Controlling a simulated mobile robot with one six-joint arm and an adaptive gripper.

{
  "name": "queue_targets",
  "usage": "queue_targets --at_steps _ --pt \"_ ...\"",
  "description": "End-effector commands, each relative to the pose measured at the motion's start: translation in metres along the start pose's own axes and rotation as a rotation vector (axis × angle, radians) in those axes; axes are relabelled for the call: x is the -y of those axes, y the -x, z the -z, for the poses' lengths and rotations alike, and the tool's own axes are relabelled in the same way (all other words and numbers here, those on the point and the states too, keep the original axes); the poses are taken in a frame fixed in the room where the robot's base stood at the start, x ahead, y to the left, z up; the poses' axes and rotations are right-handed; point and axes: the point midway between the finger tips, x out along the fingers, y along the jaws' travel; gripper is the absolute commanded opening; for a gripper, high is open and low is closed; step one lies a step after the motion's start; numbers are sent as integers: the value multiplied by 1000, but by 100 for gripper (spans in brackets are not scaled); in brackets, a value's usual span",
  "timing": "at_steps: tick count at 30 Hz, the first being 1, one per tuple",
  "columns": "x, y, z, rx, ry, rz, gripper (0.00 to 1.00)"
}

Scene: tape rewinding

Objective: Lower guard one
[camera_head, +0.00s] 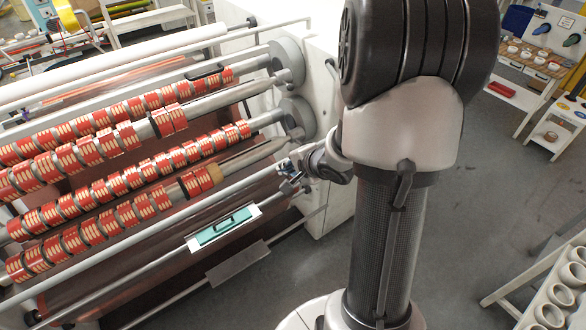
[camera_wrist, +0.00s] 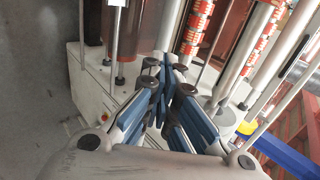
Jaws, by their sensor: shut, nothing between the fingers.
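The tape rewinding machine fills the left of the head view, with long grey bars running across its front. A front bar (camera_head: 130,241) passes below the lower rolls and could be part of a guard; I cannot tell which part is guard one. My gripper (camera_head: 289,178) is at the right end of the machine, close to the ends of the bars. In the wrist view, my gripper (camera_wrist: 168,78) has its blue-grey fingers together with nothing between them. Vertical-looking bars and rollers stand just beyond the fingertips; I cannot tell if they touch.
Shafts with red tape rolls (camera_head: 90,190) fill the machine. A teal plate with a handle (camera_head: 222,228) is on its front. The white end housing (camera_head: 335,195) is beside my arm. White racks stand at the right; the grey floor (camera_head: 480,190) between is clear.

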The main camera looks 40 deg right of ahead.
Motion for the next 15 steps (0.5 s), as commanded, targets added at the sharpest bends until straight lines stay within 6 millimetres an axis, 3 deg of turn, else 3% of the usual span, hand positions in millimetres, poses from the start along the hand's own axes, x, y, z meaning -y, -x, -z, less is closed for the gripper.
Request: queue_targets --at_steps 1,6,15 --pt "-3 -14 -1 2 2 -1 0" --pt "-2 -46 -1 1 1 -1 0" --pt "0 -72 0 -1 1 0 0"
